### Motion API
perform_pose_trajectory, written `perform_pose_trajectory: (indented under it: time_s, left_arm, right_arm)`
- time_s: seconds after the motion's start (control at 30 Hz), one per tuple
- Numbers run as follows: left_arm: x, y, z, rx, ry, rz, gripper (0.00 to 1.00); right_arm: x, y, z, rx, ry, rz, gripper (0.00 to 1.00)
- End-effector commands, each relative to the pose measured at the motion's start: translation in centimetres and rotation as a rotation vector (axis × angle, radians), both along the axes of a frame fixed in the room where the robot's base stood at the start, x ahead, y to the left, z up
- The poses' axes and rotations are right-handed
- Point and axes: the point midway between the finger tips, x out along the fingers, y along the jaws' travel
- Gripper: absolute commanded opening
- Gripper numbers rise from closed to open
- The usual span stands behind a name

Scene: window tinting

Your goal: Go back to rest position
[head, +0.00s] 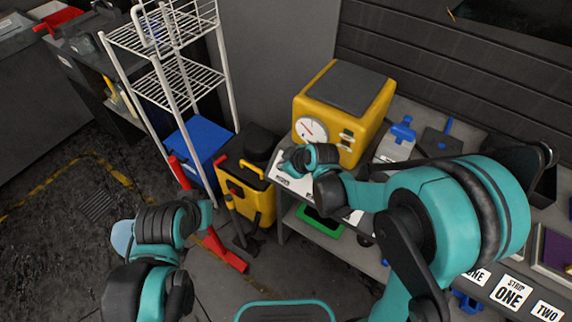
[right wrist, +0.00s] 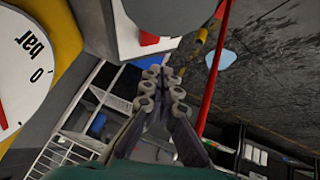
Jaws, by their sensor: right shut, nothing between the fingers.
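My right arm reaches in from the right over the workbench (head: 290,228). Its wrist is in front of the yellow machine with a round dial (head: 345,105), and its gripper is mostly hidden in the head view. In the right wrist view the fingers of my right gripper (right wrist: 160,92) are together with nothing between them. The machine's dial, marked "bar" (right wrist: 22,75), is large at the left of that view. My left arm shows at the lower left of the head view, over the floor. Its gripper cannot be made out.
A white wire rack (head: 165,75) stands at the back left with a blue bin (head: 195,140) by it. A yellow bucket (head: 250,195) and a red piece (head: 228,252) are beside the bench. Cards marked "ONE" (head: 510,293) and "TWO" are at the right. Dark floor is open at left.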

Motion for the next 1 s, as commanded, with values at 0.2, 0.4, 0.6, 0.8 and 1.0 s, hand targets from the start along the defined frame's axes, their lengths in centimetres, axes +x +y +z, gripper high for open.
perform_pose_trajectory:
  time_s: [0.2,0.4,0.6,0.8,1.0]
  left_arm:
    - [0.0,0.0,1.0,0.000,0.000,0.000,0.00]
    - [0.0,0.0,0.9,0.000,0.000,0.000,0.00]
    - [0.0,0.0,0.9,0.000,0.000,0.000,0.00]
    - [0.0,0.0,0.8,0.000,0.000,0.000,0.00]
    - [0.0,0.0,0.6,0.000,0.000,0.000,0.00]
  right_arm:
    - [-1.0,0.7,1.2,-0.001,0.000,0.001,0.00]
    - [-1.0,0.7,1.1,0.000,0.000,0.000,0.00]
    - [-1.0,0.7,1.1,0.000,0.000,0.000,0.00]
    - [-1.5,-0.4,2.2,0.008,0.011,-0.045,0.00]
    - [-4.9,-5.0,6.2,0.050,0.055,-0.257,0.00]
